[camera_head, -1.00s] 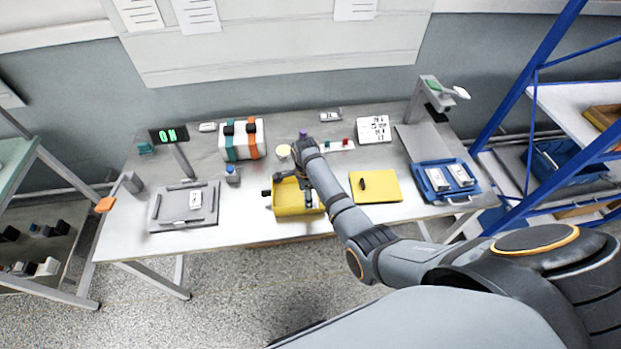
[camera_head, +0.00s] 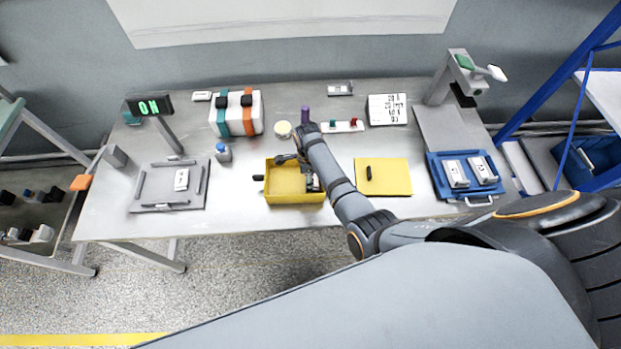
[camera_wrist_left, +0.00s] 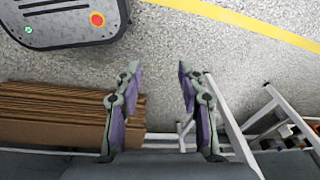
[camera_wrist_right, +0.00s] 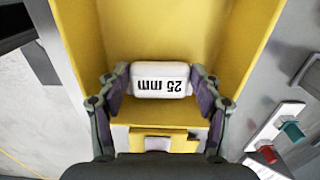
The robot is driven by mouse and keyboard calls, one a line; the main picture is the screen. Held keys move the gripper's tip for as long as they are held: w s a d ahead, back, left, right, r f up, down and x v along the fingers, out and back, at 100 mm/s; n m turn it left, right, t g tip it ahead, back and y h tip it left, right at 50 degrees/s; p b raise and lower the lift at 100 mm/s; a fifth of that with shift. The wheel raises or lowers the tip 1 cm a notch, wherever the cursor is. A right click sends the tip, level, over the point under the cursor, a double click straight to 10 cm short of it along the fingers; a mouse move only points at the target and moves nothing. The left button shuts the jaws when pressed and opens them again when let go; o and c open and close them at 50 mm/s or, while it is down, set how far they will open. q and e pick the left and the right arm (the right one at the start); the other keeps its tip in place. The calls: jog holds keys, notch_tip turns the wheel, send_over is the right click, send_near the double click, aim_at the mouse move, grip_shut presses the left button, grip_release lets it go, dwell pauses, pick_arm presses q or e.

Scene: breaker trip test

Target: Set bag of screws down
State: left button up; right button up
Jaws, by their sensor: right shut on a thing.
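The bag of screws (camera_wrist_right: 160,81) is a white, block-like pack marked "25 mm". It sits between the fingers of my right gripper (camera_wrist_right: 158,92), which is shut on it. In the right wrist view the yellow bin (camera_wrist_right: 88,45) surrounds the pack, its walls on both sides. In the head view the yellow bin (camera_head: 292,198) stands near the table's front edge, with my right gripper (camera_head: 301,175) at it; the pack is mostly hidden there. I cannot tell whether the pack touches the bin floor. My left gripper (camera_wrist_left: 159,75) is open and empty, above the floor away from the table.
On the table (camera_head: 240,222), a yellow mat (camera_head: 395,178) lies right of the bin, and a grey tray (camera_head: 150,195) lies left. A blue tray (camera_head: 440,175) holds white units.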

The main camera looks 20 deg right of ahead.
jog(key=shift+w+d+f, duration=0.1)
jog(key=shift+d+f, duration=0.2)
jog(key=shift+f, duration=0.35)
jog(key=shift+c, duration=0.5)
jog(key=shift+s+a, duration=0.2)
jog(key=shift+a, duration=0.05)
jog(key=o, duration=1.3)
jog(key=shift+w+f, duration=0.1)
jog(key=shift+d, duration=0.1)
jog(key=shift+r, duration=0.3)
pick_arm(q)
jog(key=shift+s+d+f, duration=0.2)
jog(key=shift+s+f, duration=0.15)
jog(key=shift+f, duration=0.15)
jog(key=shift+s+d+f, duration=0.2)
jog(key=shift+s+f, duration=0.15)
jog(key=shift+f, duration=0.1)
pick_arm(e)
notch_tip(320, 180, up, 12)
jog(key=shift+f, duration=0.1)
